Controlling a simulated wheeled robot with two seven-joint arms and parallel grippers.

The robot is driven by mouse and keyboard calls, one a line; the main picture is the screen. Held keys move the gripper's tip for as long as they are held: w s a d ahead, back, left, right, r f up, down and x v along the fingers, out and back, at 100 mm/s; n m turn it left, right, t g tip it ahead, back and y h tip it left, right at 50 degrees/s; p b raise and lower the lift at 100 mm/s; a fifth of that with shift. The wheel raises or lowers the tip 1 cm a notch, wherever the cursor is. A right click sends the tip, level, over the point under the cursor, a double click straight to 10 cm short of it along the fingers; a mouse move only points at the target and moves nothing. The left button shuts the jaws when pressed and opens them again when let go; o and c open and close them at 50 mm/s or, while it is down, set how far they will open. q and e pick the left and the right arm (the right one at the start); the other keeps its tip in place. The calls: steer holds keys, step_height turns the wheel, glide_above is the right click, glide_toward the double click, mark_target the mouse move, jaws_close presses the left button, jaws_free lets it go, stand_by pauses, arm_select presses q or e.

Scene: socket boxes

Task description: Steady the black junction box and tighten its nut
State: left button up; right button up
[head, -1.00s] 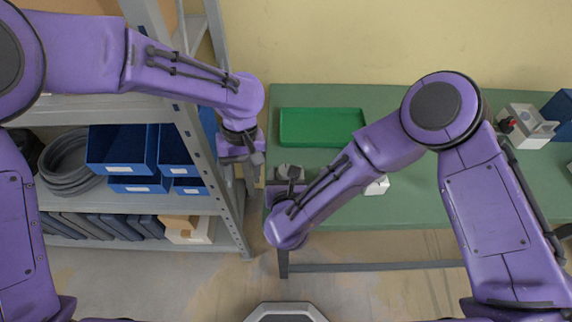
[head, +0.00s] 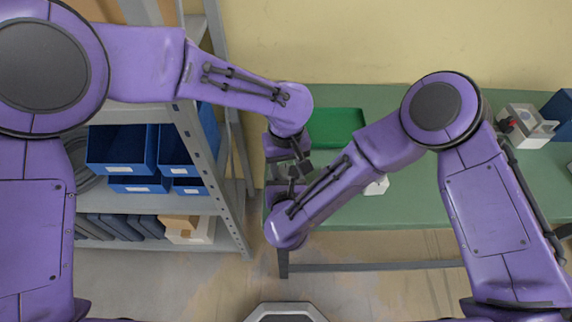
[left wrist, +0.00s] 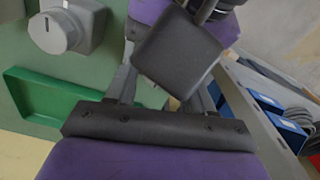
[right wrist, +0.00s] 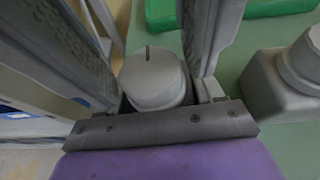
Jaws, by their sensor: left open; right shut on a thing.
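The black junction box (left wrist: 178,52) shows in the left wrist view as a dark, rounded square block. It lies between the spread fingers of my left gripper (left wrist: 162,92), which is open; I cannot tell whether either finger touches it. In the head view my left gripper (head: 294,166) is at the table's left end, close to my right gripper (head: 291,186). In the right wrist view my right gripper (right wrist: 155,70) is shut on the nut (right wrist: 152,80), a grey round cap with a dark slot. The box below the nut is mostly hidden there.
A grey box with a round knob (left wrist: 62,30) stands nearby. A green tray (head: 338,125) lies behind the grippers on the green table (head: 430,205). A small white block (head: 377,187) is to the right. A shelf with blue bins (head: 122,148) stands left of the table.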

arm_select(q)
steer(key=shift+c, duration=0.3)
steer(key=c, duration=0.7)
steer(key=m, duration=0.4)
steer(key=shift+m, duration=0.3)
steer(key=shift+c, duration=0.2)
steer(key=o, duration=0.8)
